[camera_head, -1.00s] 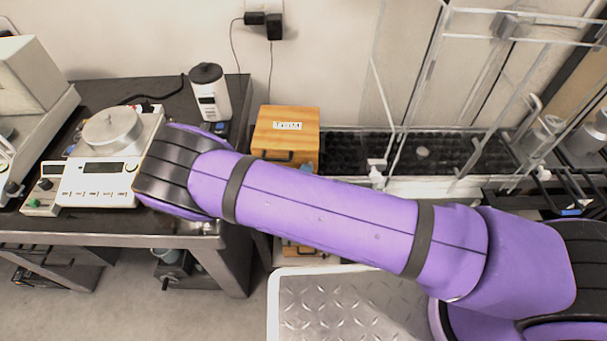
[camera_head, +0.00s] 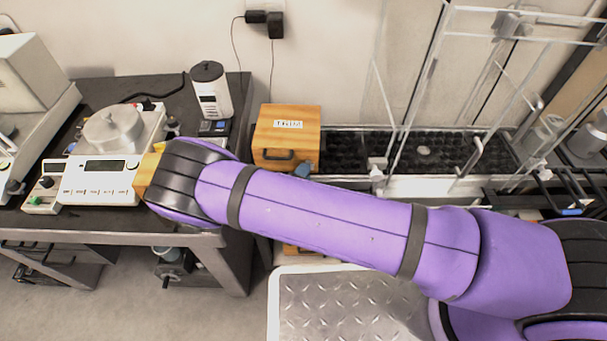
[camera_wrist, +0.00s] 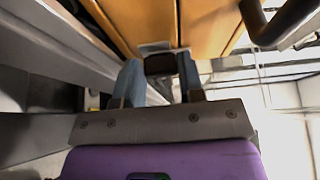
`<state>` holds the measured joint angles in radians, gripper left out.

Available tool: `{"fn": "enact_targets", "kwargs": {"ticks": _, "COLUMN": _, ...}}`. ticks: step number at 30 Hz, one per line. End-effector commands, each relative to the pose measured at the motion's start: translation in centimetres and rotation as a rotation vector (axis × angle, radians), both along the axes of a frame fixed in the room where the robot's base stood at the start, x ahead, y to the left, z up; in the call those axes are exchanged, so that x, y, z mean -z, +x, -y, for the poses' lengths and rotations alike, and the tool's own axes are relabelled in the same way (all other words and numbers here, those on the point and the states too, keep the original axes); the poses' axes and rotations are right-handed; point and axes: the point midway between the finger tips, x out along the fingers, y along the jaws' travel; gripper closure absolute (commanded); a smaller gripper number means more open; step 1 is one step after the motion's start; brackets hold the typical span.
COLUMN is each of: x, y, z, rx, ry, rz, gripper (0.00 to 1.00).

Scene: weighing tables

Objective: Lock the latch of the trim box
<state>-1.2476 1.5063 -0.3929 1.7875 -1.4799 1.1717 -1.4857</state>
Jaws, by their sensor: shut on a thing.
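Whether the latch is locked cannot be told.
A balance (camera_head: 100,180) with a round metal pan stands left of the box piece. Another wooden box (camera_head: 300,150) with a label and dark handle stands right of the table. A dark curved bar (camera_wrist: 285,22) shows at upper right.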

Motion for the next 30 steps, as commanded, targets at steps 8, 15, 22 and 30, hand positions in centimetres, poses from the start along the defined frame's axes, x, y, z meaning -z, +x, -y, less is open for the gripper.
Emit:
{"fn": "enact_targets", "kwargs": {"ticks": 8, "x": 0.06, "y": -0.04, "z": -0.02, "rx": -0.001, "ry": 0.001, "rz": -0.002, "gripper": 0.41}}
{"fn": "enact_targets", "kwargs": {"ticks": 15, "x": 0.11, "y": -0.04, "z": -0.01, "rx": -0.001, "ry": 0.001, "rz": -0.003, "gripper": 0.38}}
{"fn": "enact_targets", "kwargs": {"ticks": 22, "x": 0.08, "y": -0.04, "z": -0.03, "rx": 0.000, "ry": 0.038, "rz": -0.001, "gripper": 0.38}}
{"fn": "enact_targets", "kwargs": {"ticks": 30, "x": -0.27, "y": -0.04, "z": -0.18, "rx": -0.003, "ry": 0.256, "rz": 0.020, "gripper": 0.38}}
